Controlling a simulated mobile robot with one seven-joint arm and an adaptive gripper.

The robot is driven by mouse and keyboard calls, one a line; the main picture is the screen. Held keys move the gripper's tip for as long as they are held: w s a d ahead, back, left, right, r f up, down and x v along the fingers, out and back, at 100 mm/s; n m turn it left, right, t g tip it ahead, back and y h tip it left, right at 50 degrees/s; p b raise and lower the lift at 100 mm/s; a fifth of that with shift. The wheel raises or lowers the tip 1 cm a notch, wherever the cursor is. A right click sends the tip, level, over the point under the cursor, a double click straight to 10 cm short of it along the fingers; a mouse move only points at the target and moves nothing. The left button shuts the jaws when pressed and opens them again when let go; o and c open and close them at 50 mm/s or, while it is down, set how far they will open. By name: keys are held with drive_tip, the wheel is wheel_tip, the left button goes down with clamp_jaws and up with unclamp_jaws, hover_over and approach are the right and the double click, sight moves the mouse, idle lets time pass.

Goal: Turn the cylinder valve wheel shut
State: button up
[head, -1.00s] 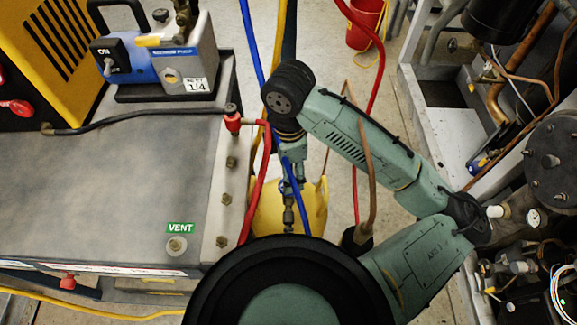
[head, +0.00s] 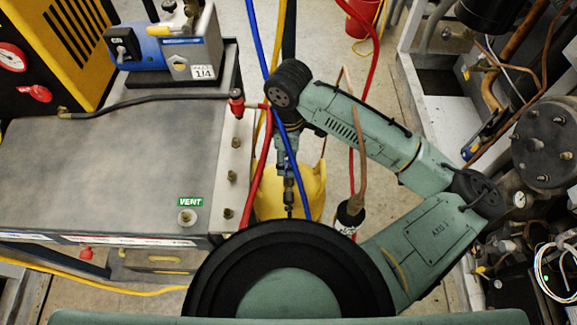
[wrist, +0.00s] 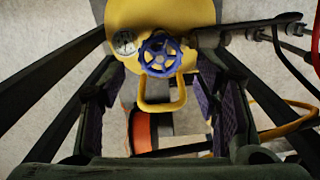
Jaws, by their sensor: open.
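The blue valve wheel (wrist: 160,55), with several spokes, sits on top of the yellow cylinder (wrist: 190,15) in the wrist view. A yellow loop handle (wrist: 163,105) is just below the wheel. My gripper (wrist: 162,100) is open, its padded fingers to the left and right. The wheel appears between the finger lines, above the fingertips in the picture; I see no contact with it. In the head view the yellow cylinder (head: 312,190) stands on the floor below my wrist. The wheel cannot be made out there behind my arm and the hoses.
A grey bench (head: 110,160) with a blue and grey pump (head: 190,55) stands left. Red (head: 257,175) and blue (head: 290,155) hoses hang close by my wrist. The compressor rack (head: 550,140) is at right. An orange-banded object (wrist: 140,130) lies below the handle in the wrist view.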

wheel_tip(320, 180, down, 4)
drive_tip(key=shift+r+b, duration=0.15)
drive_tip(key=shift+b, duration=0.95)
drive_tip(key=shift+f+n+b, duration=0.3)
drive_tip(key=shift+b, duration=0.1)
drive_tip(key=n+b, duration=0.1)
drive_tip(key=n, duration=0.2)
drive_tip(key=shift+r, duration=0.1)
drive_tip(key=shift+r+n, duration=0.2)
drive_tip(key=shift+n, duration=0.8)
drive_tip(key=n, duration=0.4)
drive_tip(key=n+b, duration=0.1)
drive_tip(key=n, duration=0.2)
drive_tip(key=shift+n, duration=0.4)
drive_tip(key=c, duration=0.9)
